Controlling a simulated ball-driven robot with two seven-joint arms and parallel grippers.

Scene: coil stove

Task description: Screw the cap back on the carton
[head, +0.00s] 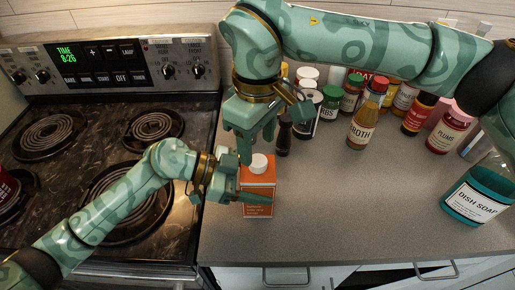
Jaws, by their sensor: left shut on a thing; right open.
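An orange carton (258,182) stands upright on the grey counter near its left side. A white cap (259,163) shows at the carton's top; I cannot tell whether it is seated or threaded. My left gripper (250,190) is shut on the carton from the left, with a finger across its front. My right gripper (258,140) points down just above the cap, its fingers apart and empty. The gap between its fingertips and the cap is hard to judge. The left gripper covers part of the carton's left side.
The counter (330,215) is clear right of the carton. Several bottles and jars stand behind, including a broth bottle (363,122) and a dark grinder (283,136). A dish soap bottle (474,195) stands at the right. A coil stove (60,185) adjoins the counter on the left.

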